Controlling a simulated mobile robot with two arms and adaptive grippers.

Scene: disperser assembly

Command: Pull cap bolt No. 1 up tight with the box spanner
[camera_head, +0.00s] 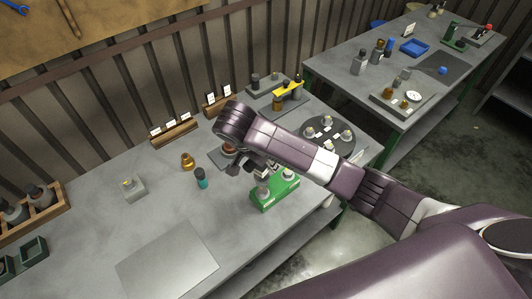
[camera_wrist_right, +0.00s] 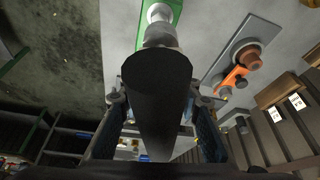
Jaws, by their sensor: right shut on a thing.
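My right gripper (camera_head: 260,168) is over the green fixture (camera_head: 275,193) on the near table, its jaws partly hidden by my own arm. In the right wrist view my right gripper (camera_wrist_right: 157,102) is shut on a thick black handle, which I take to be the box spanner (camera_wrist_right: 157,82). Beyond the handle are a grey collar and a pale round part, in line with it, over the green fixture (camera_wrist_right: 126,25). Whether the spanner is seated on a bolt is hidden. Pale round caps (camera_head: 289,173) show on the fixture; I cannot tell which bolt is No. 1. My left gripper is out of view.
A dark round tray (camera_head: 313,133) with several pale parts lies right of my wrist.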

